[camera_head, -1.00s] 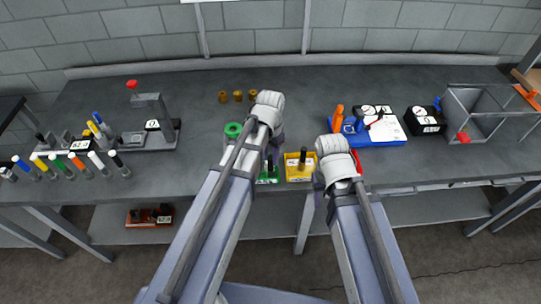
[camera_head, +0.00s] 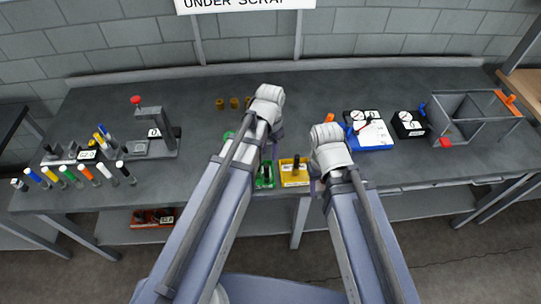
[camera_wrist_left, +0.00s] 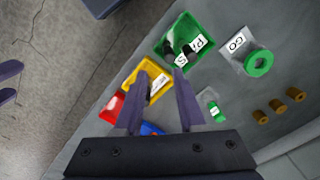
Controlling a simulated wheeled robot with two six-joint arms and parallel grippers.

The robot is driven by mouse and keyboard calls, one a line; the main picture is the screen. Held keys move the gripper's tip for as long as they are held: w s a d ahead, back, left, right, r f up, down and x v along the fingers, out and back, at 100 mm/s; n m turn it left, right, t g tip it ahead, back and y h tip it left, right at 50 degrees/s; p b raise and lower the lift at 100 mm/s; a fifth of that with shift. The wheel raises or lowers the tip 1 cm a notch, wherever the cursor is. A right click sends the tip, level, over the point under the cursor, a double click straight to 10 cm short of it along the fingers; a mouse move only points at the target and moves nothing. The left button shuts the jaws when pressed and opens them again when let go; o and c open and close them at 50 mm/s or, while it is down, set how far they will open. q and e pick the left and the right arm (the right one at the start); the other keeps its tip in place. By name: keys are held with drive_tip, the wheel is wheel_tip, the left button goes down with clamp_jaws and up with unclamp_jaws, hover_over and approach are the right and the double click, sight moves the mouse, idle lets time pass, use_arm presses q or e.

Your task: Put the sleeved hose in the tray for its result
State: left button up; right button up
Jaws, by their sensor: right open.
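Dark upright pieces stand in the green tray (camera_head: 264,184) and the yellow tray (camera_head: 295,182) at the bench's front edge. I cannot tell which, if either, is the sleeved hose. In the left wrist view the green tray (camera_wrist_left: 208,28) holds dark pieces beside a white label, and the yellow tray (camera_wrist_left: 150,66) is beside it. A red tray (camera_wrist_left: 113,106) lies past the yellow one. My left gripper (camera_wrist_left: 162,78) is open over the yellow and green trays, with nothing clearly between its fingers. My right gripper (camera_head: 316,187) is open, right of the yellow tray; its fingers are mostly hidden.
A press (camera_head: 152,135) and several coloured-end hoses (camera_head: 85,173) stand at left. Brass sleeves (camera_head: 234,102) and a green GO ring (camera_wrist_left: 258,63) are mid-bench. A blue-based board (camera_head: 370,133), black box (camera_head: 408,124) and clear-walled bin (camera_head: 463,115) stand at right.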

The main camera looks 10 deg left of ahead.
use_arm(q)
drive_tip(key=s+d+n, duration=0.1)
drive_tip(key=s+d, duration=0.1)
drive_tip(key=s, duration=0.3)
drive_tip(key=s+d+y, duration=0.1)
drive_tip(key=s+d, duration=0.2)
drive_tip(key=s, duration=0.3)
drive_tip(key=shift+d+n, duration=0.3)
drive_tip(key=shift+n, duration=0.1)
wheel_tip(320, 180, down, 11)
drive_tip(key=b, duration=1.1)
drive_tip(key=shift+f, duration=0.15)
